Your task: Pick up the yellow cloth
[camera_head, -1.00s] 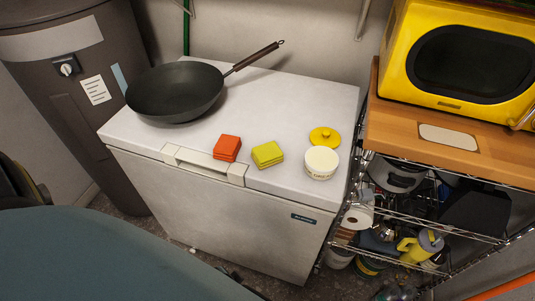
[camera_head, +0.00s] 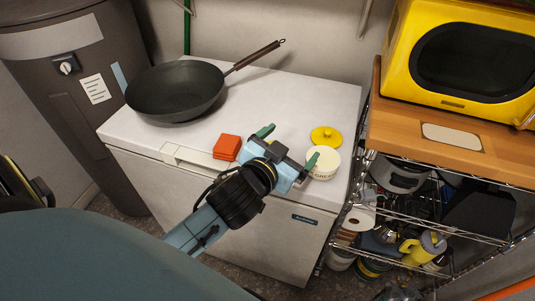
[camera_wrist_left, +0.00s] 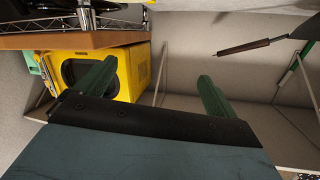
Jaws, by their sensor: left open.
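My right gripper is not in view.
A red folded cloth (camera_head: 227,148) lies left of the gripper. A white pot (camera_head: 325,161) stands close to the right finger, with a yellow lid (camera_head: 325,137) behind it. A dark pan (camera_head: 175,92) sits at the back left. A yellow microwave (camera_head: 470,65) stands on the shelf at right.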

